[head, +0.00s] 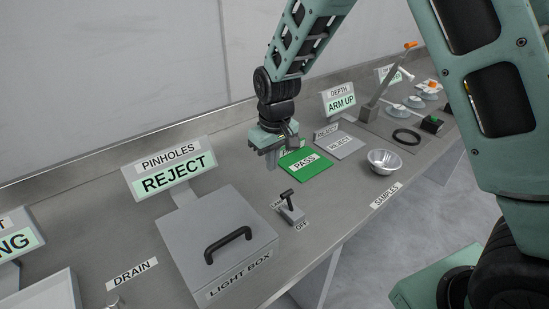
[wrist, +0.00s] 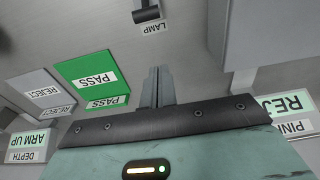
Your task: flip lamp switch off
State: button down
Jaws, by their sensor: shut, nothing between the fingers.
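The lamp switch (head: 291,213) is a small grey block on the bench, right of the light box. Its black T-shaped lever (head: 287,193) stands up and appears to lean away from the OFF label (head: 302,226), which lies at its front. In the wrist view the lever (wrist: 147,15) shows at the top edge beside the LAMP label (wrist: 154,28), partly cut off. My gripper (head: 271,160) is shut and empty, pointing down behind the switch and apart from it. In the wrist view its closed fingers (wrist: 158,75) point towards the switch.
The closed light box (head: 210,225) with a black handle stands left of the switch. The green PASS pad (head: 305,164) and grey REJECT pad (head: 339,145) lie to the right. A metal bowl (head: 384,161) sits near the front edge. Bare bench surrounds the switch.

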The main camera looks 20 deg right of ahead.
aim_at(290, 204)
jog(key=f+p, duration=0.1)
jog(key=f, duration=0.6)
jog(key=shift+w, duration=0.2)
jog(key=shift+s+d+r+p, duration=0.2)
jog(key=shift+s+r+p, duration=0.15)
jog(key=shift+s, duration=0.3)
jog(key=shift+s+d+r+p, duration=0.15)
jog(key=shift+s+r+p, duration=0.15)
jog(key=shift+s, duration=0.3)
jog(key=shift+s+d, duration=0.15)
jog(key=shift+s, duration=0.4)
